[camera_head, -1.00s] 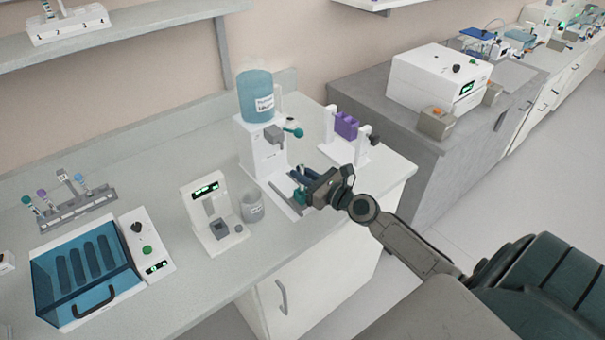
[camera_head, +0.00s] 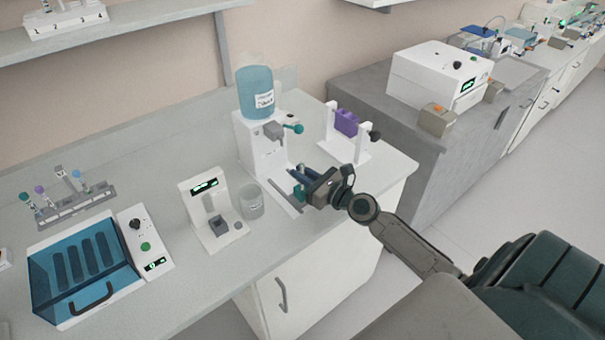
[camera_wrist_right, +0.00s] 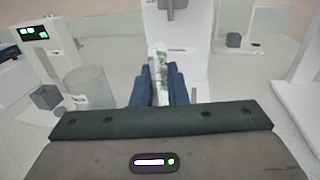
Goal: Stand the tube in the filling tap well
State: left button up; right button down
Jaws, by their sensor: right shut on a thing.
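The filling tap (camera_head: 262,150) is a white stand with a blue bottle (camera_head: 256,95) on top, a grey spout and a teal lever. My right gripper (camera_head: 297,178) is in front of the stand, just above its base. In the right wrist view its blue fingers (camera_wrist_right: 160,92) are shut on a clear tube (camera_wrist_right: 160,72), which points toward the stand in that picture. The tube's lower end and the well are hidden, so I cannot tell whether they touch. My left gripper is not in view.
A clear beaker (camera_head: 251,201) and a white device with a green display (camera_head: 211,215) stand left of the tap. A rack with a purple block (camera_head: 346,122) is on the right. A tube rack (camera_head: 75,205) and a blue-lidded box (camera_head: 85,270) are further left.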

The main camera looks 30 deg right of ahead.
jog(key=shift+f, duration=0.1)
jog(key=shift+f+b, duration=0.6)
jog(key=c, duration=1.4)
grip_release()
jog(key=shift+o, duration=0.2)
